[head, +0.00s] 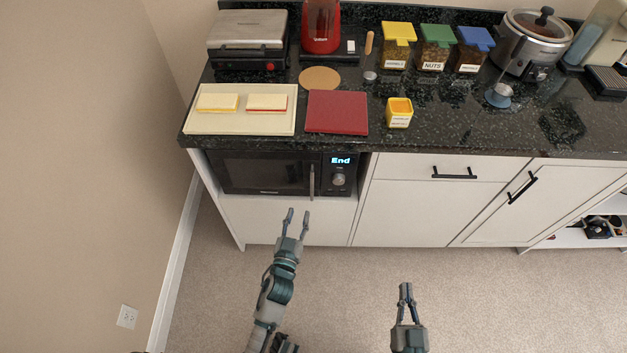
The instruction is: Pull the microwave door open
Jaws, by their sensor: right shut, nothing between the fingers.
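The black microwave (262,171) sits in an open bay under the counter at the left. Its door is closed. A vertical handle (311,182) stands at the door's right edge, beside a panel (340,175) with a lit "End" display and a round knob. My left gripper (298,215) is in front of and below the handle in the picture, apart from it, with its fingers spread and nothing between them. My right gripper (406,287) is over the carpet, well away from the microwave, with its fingertips together and empty.
The dark counter (440,112) overhangs the microwave and holds a cream tray (205,125), a red board (337,112), several jars and a slow cooker (533,40). White cabinets (425,212) with black handles stand to the right. A wall (90,150) rises at the left. The carpet is clear.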

